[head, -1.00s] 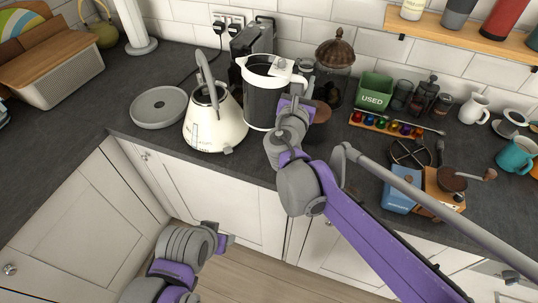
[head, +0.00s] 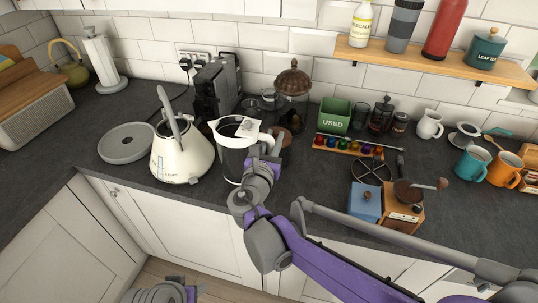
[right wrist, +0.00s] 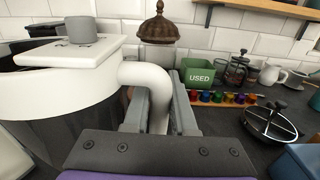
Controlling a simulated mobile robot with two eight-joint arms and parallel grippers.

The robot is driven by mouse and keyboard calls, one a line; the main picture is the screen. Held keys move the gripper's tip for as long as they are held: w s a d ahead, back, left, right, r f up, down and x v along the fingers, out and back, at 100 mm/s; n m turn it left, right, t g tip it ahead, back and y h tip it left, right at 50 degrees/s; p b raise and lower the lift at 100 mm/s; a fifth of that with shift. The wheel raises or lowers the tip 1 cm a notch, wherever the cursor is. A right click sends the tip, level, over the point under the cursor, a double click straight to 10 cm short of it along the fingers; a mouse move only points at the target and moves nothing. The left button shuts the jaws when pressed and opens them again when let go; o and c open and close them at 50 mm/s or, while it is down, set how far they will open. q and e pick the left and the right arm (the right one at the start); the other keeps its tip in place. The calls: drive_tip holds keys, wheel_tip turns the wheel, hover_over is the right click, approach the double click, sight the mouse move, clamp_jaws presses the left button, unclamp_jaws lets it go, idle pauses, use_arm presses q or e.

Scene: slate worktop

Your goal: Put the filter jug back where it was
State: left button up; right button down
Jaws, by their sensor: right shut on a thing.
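The filter jug (head: 234,160) has a white rim, lid and handle and a dark see-through body. In the head view it is upright just right of the white kettle (head: 182,155), near the worktop's front edge. My right gripper (head: 262,158) is shut on its handle from the right. In the right wrist view the white handle (right wrist: 157,82) passes between the two grey fingers (right wrist: 160,108). The jug's base is partly hidden, so I cannot tell whether it touches the worktop. My left gripper (head: 190,292) shows only partly at the bottom edge; its fingers are unclear.
A round grey base plate (head: 125,143) lies left of the kettle. A black coffee machine (head: 216,88) and a brown-lidded glass jar (head: 292,92) stand behind the jug. A capsule rack (head: 345,146) and a coffee grinder (head: 403,205) are to the right. Dark worktop (head: 315,185) is bare right of the jug.

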drive_tip(key=shift+f, duration=2.05)
drive_tip(key=shift+f+b, duration=0.2)
drive_tip(key=shift+b, duration=0.15)
drive_tip(key=c, duration=0.7)
unclamp_jaws()
drive_tip(key=shift+c, duration=0.2)
drive_tip(key=v, duration=1.2)
drive_tip(key=shift+r+b, duration=0.2)
drive_tip(key=shift+b, duration=0.25)
